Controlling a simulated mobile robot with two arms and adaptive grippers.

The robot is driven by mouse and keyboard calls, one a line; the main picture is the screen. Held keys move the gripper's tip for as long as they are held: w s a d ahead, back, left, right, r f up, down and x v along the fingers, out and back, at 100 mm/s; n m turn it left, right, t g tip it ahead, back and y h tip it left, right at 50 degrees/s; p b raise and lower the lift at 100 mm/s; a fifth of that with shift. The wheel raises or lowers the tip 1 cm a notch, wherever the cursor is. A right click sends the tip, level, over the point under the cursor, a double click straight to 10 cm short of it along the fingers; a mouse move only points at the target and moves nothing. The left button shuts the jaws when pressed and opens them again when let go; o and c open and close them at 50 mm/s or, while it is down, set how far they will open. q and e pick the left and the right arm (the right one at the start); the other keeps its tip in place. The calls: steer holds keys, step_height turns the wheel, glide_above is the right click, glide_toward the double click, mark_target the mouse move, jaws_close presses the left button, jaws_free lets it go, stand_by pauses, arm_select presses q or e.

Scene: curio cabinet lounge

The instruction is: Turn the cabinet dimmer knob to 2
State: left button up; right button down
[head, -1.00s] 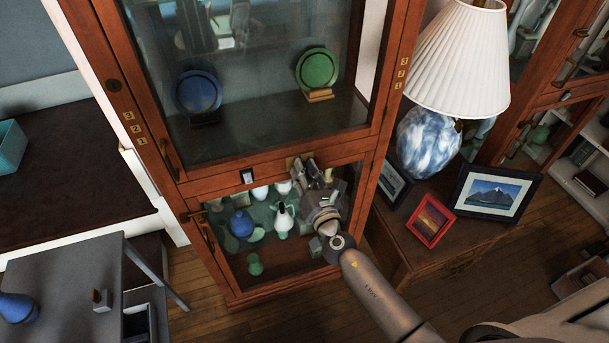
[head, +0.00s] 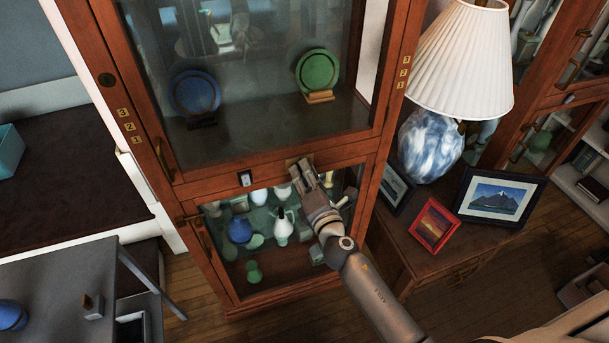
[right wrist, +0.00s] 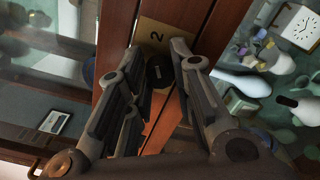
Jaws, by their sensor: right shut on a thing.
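The tall wooden glass-front cabinet (head: 225,180) stands in the middle of the head view. The dark, round dimmer knob (right wrist: 158,72) sits on its middle rail, between my fingers in the right wrist view. The knob's pointer cannot be made out. My right gripper (head: 303,168) reaches the rail from the lower right and is shut on the knob; its fingers also show in the right wrist view (right wrist: 158,62). In the head view the gripper hides the knob. My left gripper is not in view.
A small switch plate (head: 245,178) is on the rail, left of the gripper. Glass doors enclose plates above and vases below. A lamp (head: 430,140) and picture frames (head: 500,194) stand on a side cabinet at right. A grey table (head: 65,285) is at lower left.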

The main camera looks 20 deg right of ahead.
stand_by(0.4)
steer(key=c, duration=1.2)
jaws_free()
steer(key=shift+c, duration=0.2)
steer(key=shift+s, duration=0.1)
steer(key=s, duration=1.2)
steer(key=shift+d, duration=0.2)
steer(key=shift+w, duration=0.1)
